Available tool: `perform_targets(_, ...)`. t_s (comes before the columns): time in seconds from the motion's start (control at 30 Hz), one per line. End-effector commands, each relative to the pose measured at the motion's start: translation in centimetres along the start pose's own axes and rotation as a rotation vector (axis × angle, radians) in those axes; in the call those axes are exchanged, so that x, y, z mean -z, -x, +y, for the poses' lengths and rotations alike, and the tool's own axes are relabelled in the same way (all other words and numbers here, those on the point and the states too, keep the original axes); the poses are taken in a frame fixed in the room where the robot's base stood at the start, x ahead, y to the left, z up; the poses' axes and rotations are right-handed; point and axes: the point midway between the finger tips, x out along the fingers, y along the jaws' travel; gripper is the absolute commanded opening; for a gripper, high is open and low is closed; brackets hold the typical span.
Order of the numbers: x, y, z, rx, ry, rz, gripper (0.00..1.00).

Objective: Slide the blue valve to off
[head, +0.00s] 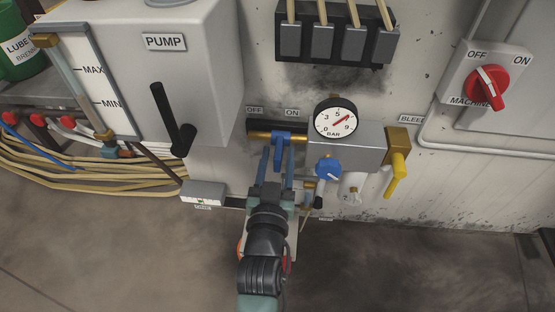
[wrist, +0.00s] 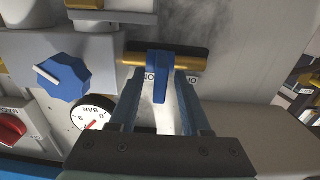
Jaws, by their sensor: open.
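The blue valve (head: 283,140) is a slider handle on a brass rod (head: 261,135) in a dark slot on the wall unit. It stands under the ON label (head: 292,112), with bare rod toward the OFF label (head: 254,110). My gripper (head: 277,160) is open just below the rod, its two blue-grey fingers on either side of the handle. In the wrist view the blue valve (wrist: 159,78) shows between the open fingers of my gripper (wrist: 160,88). I cannot tell whether either finger touches it.
A pressure gauge (head: 336,119), a blue knob (head: 328,168) and a yellow lever (head: 397,172) are close on the right. The grey pump box (head: 170,75) with its black lever (head: 172,120) stands on the left. A red machine switch (head: 486,88) is farther right.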

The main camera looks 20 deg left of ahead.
Motion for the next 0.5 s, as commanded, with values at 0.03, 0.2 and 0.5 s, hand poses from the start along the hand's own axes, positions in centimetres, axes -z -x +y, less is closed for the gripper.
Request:
perform_targets(0.03, 0.01, 0.0, -0.01, 0.0, 0.0, 0.0, 0.47)
perform_targets(0.2, 0.02, 0.02, -0.01, 0.0, 0.0, 0.0, 0.33)
perform_targets(0.5, 0.01, 0.03, -0.01, 0.0, 0.0, 0.0, 0.0)
